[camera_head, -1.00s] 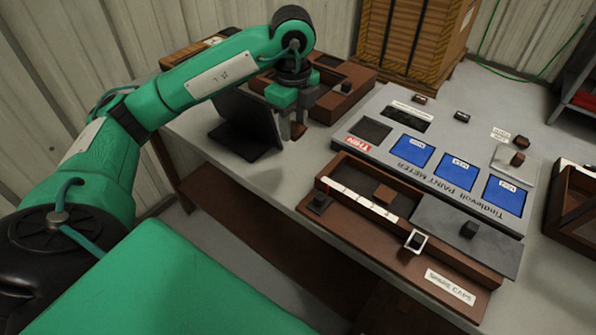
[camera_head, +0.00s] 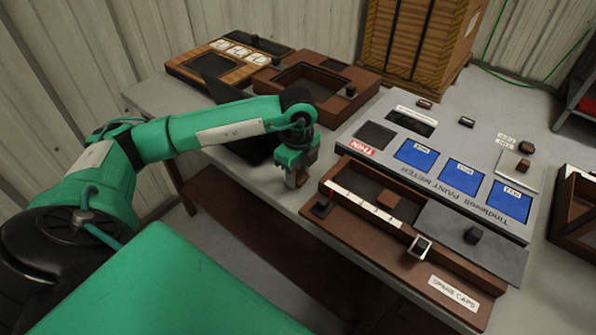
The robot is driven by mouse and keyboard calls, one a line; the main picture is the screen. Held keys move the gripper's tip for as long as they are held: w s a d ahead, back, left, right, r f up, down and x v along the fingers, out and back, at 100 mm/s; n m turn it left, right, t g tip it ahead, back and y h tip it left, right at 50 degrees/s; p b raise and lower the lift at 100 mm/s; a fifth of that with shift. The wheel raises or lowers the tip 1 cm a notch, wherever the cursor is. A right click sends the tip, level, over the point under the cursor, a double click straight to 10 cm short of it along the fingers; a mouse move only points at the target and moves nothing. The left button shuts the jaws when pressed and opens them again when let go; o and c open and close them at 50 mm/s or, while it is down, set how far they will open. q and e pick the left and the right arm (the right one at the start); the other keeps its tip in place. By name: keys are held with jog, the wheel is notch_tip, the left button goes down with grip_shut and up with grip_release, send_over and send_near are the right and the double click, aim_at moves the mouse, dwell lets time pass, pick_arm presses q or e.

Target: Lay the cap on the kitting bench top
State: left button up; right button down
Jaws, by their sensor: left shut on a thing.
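My left gripper (camera_head: 297,176) points down and is shut on a small brown cap (camera_head: 298,180), which shows between and just below its fingers. The gripper is low over the grey kitting bench top (camera_head: 262,188), near the front edge and left of the spare caps tray (camera_head: 452,292). I cannot tell whether the cap touches the bench. The fingers partly hide the cap. My right gripper is out of view.
The spare caps tray holds a brown block (camera_head: 389,199). Behind it lies the paint meter panel (camera_head: 385,135) with blue screens. A brown open box (camera_head: 310,85) and a dark tilted panel (camera_head: 220,90) stand behind my arm.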

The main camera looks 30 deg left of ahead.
aim_at(298, 177)
pick_arm(q)
jog(key=shift+f, duration=0.1)
jog(key=o, duration=0.9)
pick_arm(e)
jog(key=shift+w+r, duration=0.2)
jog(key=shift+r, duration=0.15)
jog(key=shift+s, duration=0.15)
pick_arm(q)
notch_tip(298, 177, up, 3)
jog(key=shift+r, duration=0.1)
notch_tip(298, 177, up, 9)
jog(key=shift+r, duration=0.1)
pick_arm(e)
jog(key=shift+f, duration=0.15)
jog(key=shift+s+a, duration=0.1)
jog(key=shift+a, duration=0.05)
